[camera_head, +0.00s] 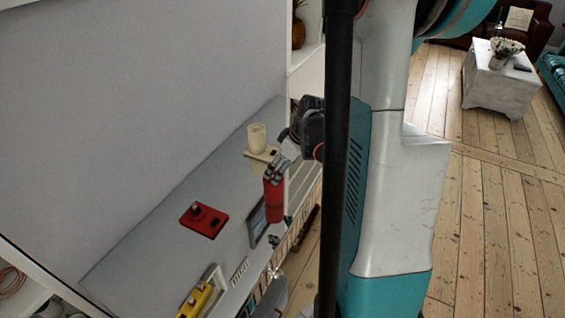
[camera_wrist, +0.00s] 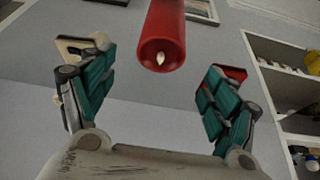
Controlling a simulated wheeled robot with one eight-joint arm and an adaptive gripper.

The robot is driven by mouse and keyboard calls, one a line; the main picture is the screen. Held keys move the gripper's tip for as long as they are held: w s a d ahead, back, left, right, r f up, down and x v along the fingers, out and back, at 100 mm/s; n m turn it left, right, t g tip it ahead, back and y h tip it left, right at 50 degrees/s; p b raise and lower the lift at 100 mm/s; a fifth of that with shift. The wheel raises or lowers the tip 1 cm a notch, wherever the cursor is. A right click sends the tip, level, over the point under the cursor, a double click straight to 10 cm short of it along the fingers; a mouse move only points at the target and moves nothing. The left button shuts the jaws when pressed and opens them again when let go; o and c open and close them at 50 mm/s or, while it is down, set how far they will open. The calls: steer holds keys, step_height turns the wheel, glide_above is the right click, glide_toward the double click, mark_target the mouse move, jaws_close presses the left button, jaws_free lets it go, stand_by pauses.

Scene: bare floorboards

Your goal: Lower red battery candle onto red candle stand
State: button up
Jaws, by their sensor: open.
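The red battery candle (camera_head: 273,202), a red cylinder, stands near the shelf's front edge in the head view. In the wrist view the candle (camera_wrist: 163,25) shows its top with a small flame tip toward me. My gripper (camera_head: 276,172) is at the candle's top. In the wrist view my gripper (camera_wrist: 158,62) has its fingers spread, one on each side of the candle with gaps. The red candle stand (camera_head: 204,220), a flat red base with a raised round part, lies to the candle's left. A red patch behind the right finger may be this stand.
A cream candle (camera_head: 257,136) is on a cream stand (camera_head: 262,155) just behind my gripper. A dark framed tablet-like object (camera_head: 257,225) lies close to the red candle. A yellow object (camera_head: 195,300) is at the near end. The shelf (camera_head: 160,245) is clear around the red stand.

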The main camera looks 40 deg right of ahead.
mark_target(269, 186)
steer(key=b+x, duration=0.8)
steer(key=x, duration=0.5)
steer(key=shift+a+f, duration=0.15)
steer(key=shift+f, duration=0.05)
steer(key=c, duration=1.3)
steer(key=shift+r, duration=0.15)
steer(key=shift+r+p, duration=1.6)
steer(key=shift+r, duration=0.8)
